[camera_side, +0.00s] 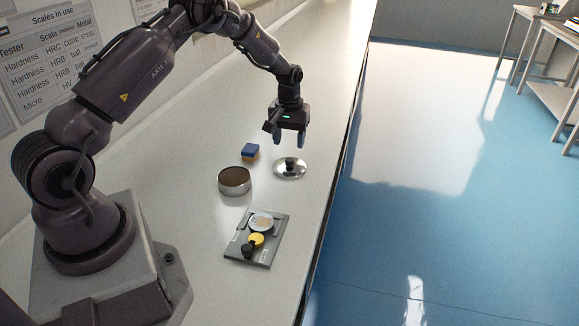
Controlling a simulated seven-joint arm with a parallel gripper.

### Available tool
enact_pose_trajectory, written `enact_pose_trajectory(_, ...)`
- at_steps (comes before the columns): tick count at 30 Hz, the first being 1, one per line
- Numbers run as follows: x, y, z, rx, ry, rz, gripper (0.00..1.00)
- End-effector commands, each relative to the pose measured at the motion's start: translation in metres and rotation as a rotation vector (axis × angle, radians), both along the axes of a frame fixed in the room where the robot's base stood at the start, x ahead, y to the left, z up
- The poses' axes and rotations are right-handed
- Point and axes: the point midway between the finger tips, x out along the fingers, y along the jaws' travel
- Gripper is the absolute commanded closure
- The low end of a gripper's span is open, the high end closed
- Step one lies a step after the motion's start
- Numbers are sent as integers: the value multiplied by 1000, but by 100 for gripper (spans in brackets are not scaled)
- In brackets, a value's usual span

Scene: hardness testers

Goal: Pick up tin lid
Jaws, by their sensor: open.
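The tin lid (290,170) is a shiny, silvery round disc lying flat on the white bench, near the bench's right edge. My gripper (287,142) is open and empty, pointing down just above the lid. A gap shows between the fingertips and the lid. A round tin (234,184) with a metal wall and a brown top or inside stands to the left of the lid, apart from it.
A small blue and tan block (250,152) sits left of the lid. A grey plate (276,244) carrying a silvery disc, a yellow disc and a black knob lies nearer the camera. The bench (200,240) drops off to the blue floor on the right.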

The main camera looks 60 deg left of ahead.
Motion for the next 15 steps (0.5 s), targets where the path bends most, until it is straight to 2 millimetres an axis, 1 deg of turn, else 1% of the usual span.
enact_pose_trajectory(1, 0, 0, -5, 0, 0, 0, 45)
enact_pose_trajectory(5, 0, 0, -12, 0, 0, 0, 45)
enact_pose_trajectory(12, -1, -2, -47, -1, 1, 0, 45)
enact_pose_trajectory(15, 0, -2, -57, 0, 0, 0, 45)
